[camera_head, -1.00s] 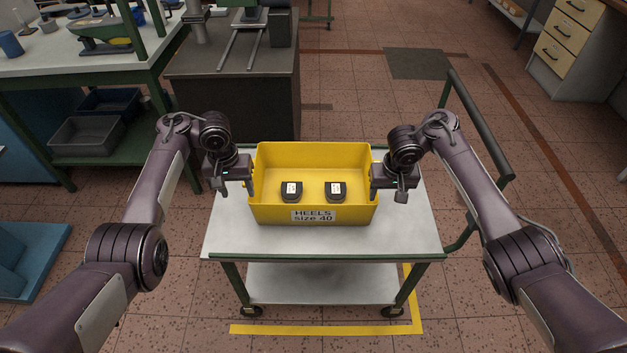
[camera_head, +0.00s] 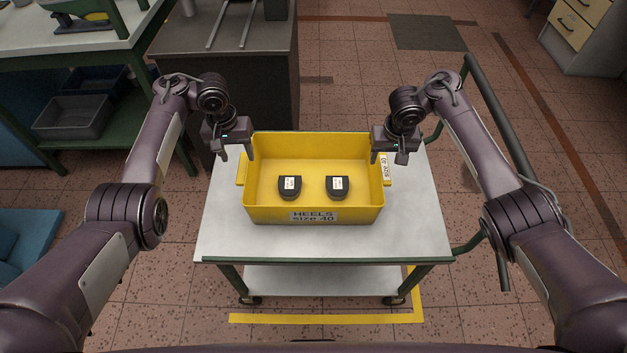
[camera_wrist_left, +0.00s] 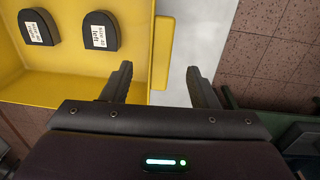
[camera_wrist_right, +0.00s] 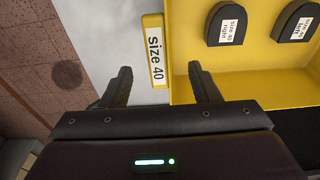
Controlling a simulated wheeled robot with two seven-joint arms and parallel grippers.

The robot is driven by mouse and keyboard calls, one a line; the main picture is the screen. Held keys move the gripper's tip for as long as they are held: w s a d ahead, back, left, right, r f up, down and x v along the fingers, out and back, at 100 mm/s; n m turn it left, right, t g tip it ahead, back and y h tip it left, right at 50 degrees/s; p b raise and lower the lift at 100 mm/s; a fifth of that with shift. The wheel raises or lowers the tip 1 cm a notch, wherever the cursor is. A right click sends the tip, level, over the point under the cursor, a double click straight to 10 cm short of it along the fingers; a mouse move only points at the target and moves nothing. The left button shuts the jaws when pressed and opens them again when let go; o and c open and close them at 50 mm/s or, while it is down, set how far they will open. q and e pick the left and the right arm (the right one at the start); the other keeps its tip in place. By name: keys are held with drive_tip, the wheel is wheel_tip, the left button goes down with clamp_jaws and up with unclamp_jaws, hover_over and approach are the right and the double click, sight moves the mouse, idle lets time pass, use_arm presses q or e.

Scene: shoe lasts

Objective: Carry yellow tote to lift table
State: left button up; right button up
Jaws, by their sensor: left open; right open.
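The yellow tote (camera_head: 315,214) stands upright on the pale top of a wheeled cart (camera_head: 225,235). My left gripper (camera_head: 234,154) is open and empty above the tote's left side handle (camera_wrist_left: 163,52). My right gripper (camera_head: 389,157) is open and empty above the right side handle (camera_wrist_right: 154,52), which has a "size 40" label. Both grippers appear clear of the handles.
A dark cabinet (camera_head: 235,75) stands behind the cart, touching distance unclear. Yellow floor tape (camera_head: 320,318) marks the cart's place.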

sight(243, 168)
use_arm(q)
drive_tip(key=f, duration=0.7)
drive_tip(key=shift+w+d+f, duration=0.15)
drive_tip(key=shift+d+f, duration=0.1)
drive_tip(key=shift+f, duration=0.1)
use_arm(e)
drive_tip(key=f, duration=0.5)
drive_tip(key=w+f, duration=0.1)
drive_tip(key=f, duration=0.1)
drive_tip(key=shift+w+f, duration=0.1)
drive_tip(key=shift+f, duration=0.25)
use_arm(q)
clamp_jaws()
use_arm(e)
clamp_jaws()
drive_tip(key=shift+r, duration=0.1)
